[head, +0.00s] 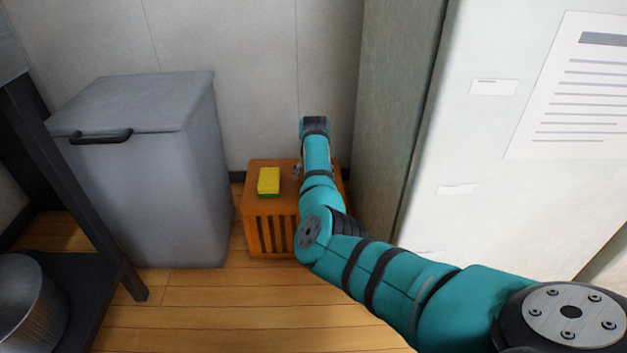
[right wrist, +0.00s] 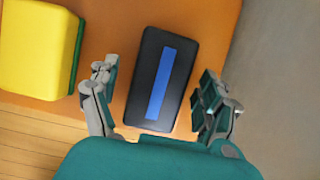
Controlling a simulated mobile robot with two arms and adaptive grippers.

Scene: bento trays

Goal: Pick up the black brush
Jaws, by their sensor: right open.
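The black brush (right wrist: 143,65) lies on the orange-brown wooden crate (right wrist: 45,107) in the right wrist view. It is a dark block with a blue strip along its top. My right gripper (right wrist: 157,75) is open, with one finger on each side of the brush and a gap on both sides. I cannot tell how high the fingers are above the crate top. In the head view my right arm reaches down over the crate (head: 256,212) and hides the brush and most of the gripper. My left gripper is not in view.
A yellow and green sponge (head: 269,180) lies on the crate, left of the brush; it also shows in the right wrist view (right wrist: 32,50). A grey lidded bin (head: 165,190) stands left of the crate. A tall pale cabinet (head: 480,180) stands to the right.

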